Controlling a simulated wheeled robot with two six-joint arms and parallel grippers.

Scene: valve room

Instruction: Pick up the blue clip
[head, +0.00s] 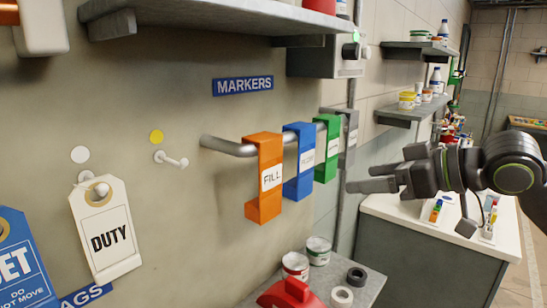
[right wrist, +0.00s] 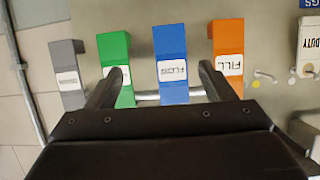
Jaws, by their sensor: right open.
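The blue clip (head: 302,160) hangs on a grey wall rail (head: 225,146) under the "MARKERS" sign, between the orange clip (head: 265,178) and the green clip (head: 327,148). My right gripper (head: 352,186) is to the right of the clips in the head view, open and empty. In the right wrist view the blue clip (right wrist: 171,62) stands between the two open fingers (right wrist: 158,80), farther off than their tips as far as I can tell. The left fingertip overlaps the green clip (right wrist: 115,65) and the right one the orange clip (right wrist: 228,60). My left gripper is not in view.
A grey clip (head: 350,135) hangs at the rail's right end. A "DUTY" tag (head: 110,235) hangs on the wall at left. Below the rail, a shelf (head: 368,290) holds cans, tape rolls and a red object. A white-topped counter (head: 455,238) stands at right.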

